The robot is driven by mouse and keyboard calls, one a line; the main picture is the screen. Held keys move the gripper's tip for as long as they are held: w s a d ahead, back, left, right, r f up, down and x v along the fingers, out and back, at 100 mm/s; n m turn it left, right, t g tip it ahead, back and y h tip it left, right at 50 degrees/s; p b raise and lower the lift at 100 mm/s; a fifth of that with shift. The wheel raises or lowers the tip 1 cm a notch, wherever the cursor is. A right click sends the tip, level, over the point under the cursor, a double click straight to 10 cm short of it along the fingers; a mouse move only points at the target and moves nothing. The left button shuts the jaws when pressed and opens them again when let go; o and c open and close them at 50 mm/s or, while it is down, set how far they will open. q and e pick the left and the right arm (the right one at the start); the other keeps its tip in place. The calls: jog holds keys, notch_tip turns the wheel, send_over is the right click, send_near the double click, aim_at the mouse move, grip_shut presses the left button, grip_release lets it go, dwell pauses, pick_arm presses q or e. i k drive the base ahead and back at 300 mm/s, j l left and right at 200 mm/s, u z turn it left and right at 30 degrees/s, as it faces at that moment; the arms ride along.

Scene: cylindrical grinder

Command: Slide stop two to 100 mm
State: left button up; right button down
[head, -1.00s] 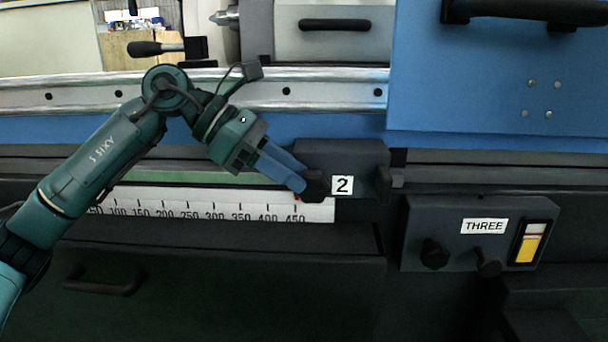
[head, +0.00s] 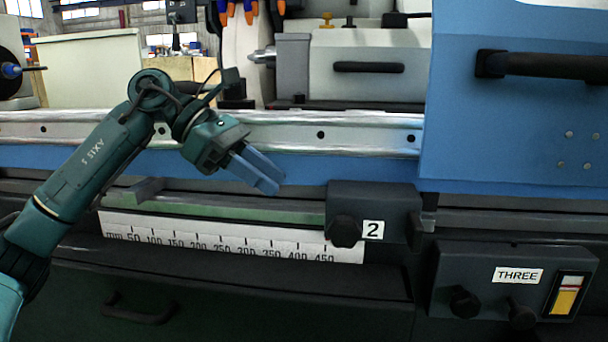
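Stop two is a dark grey block (head: 400,200) with a white "2" label, on the rail at the right end of the scale. Its round black knob (head: 343,231) sticks out at its lower left. The white scale (head: 215,240) runs from about 50 at left to 450 at right, and the block's left edge is close to the 450 mark. My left gripper (head: 277,187) is up and left of the knob, apart from it, with its blue fingers pointing down to the right. Nothing shows between the fingers, but their gap is unclear. My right gripper is not in view.
A green rail strip (head: 230,209) runs above the scale, with a small grey bracket (head: 148,190) near its left end. A control box labelled THREE (head: 485,275) is at lower right. A large blue cover (head: 520,120) with a black handle stands at right.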

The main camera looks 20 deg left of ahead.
aim_at(385, 212)
jog(key=k, duration=1)
